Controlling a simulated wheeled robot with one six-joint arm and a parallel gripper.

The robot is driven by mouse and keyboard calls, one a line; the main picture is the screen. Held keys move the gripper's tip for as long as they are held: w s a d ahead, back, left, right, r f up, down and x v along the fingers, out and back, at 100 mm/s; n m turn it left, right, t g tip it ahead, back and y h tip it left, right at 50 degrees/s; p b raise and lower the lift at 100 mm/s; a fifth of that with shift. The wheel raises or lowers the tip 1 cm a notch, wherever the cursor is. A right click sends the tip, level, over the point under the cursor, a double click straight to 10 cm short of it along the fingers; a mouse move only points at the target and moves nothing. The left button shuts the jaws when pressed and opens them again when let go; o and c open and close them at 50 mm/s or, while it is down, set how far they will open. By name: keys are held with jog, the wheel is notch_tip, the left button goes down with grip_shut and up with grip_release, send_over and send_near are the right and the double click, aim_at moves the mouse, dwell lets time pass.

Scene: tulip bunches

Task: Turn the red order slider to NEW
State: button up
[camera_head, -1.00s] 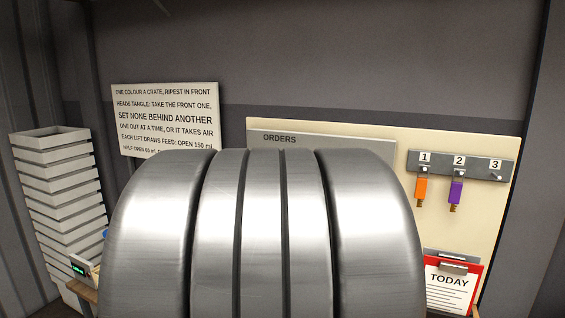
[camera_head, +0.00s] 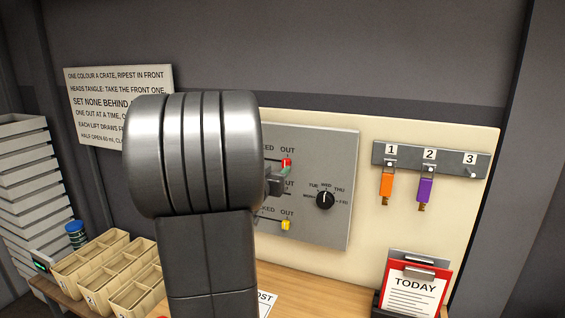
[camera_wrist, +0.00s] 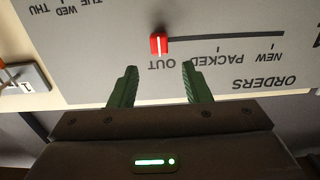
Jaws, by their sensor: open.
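The red order slider (camera_head: 286,162) sits at the OUT mark on the grey ORDERS panel (camera_head: 340,150). In the wrist view, which is upside down, the red knob (camera_wrist: 158,43) is at the OUT end of its slot, with PACKED and NEW further right. My gripper (camera_wrist: 160,67) is open and empty. Its green fingers point at the panel, one to each side of the knob's line. The knob appears just beyond the fingertips, with no clear contact. In the head view my arm hides the panel's left part, including the NEW end.
A yellow slider (camera_head: 286,225) sits at OUT lower on the panel. A black dial (camera_head: 325,200) is to the right. Orange (camera_head: 386,187) and purple (camera_head: 424,190) tags hang on numbered hooks. A TODAY clipboard (camera_head: 414,290) and divided crates (camera_head: 110,265) stand on the bench.

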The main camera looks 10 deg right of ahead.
aim_at(285, 161)
jog(key=x, duration=0.6)
jog(key=shift+p, duration=0.35)
grip_shut()
